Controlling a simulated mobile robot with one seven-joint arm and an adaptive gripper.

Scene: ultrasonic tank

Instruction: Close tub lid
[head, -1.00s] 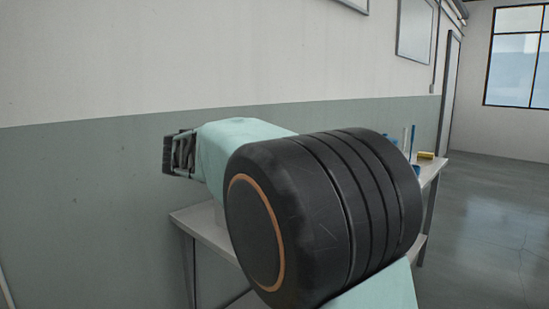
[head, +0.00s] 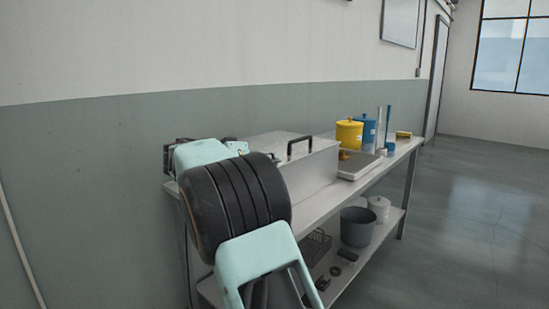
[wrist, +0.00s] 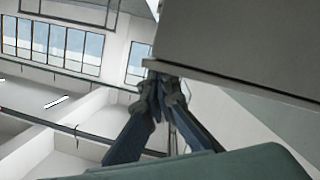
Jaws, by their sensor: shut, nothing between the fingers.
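The grey metal tub (head: 310,172) stands on the bench, partly hidden behind my arm. Its lid (head: 268,141), with a black handle (head: 300,143), appears to lie flat across the top; its far left part is hidden, so I cannot tell whether it is fully seated. In the wrist view my gripper (wrist: 160,88) is shut and empty. Its fingertips are close to the edge of a pale grey panel (wrist: 240,40), which seems to be part of the tub or lid; contact is unclear. In the head view the fingers are mostly hidden by my arm.
Right of the tub are a tray (head: 357,164), a yellow pot (head: 349,134), a blue pot (head: 369,131) and upright cylinders. The lower shelf holds a grey bucket (head: 357,227), a white pot (head: 379,207) and a wire basket (head: 315,245). The floor at right is clear.

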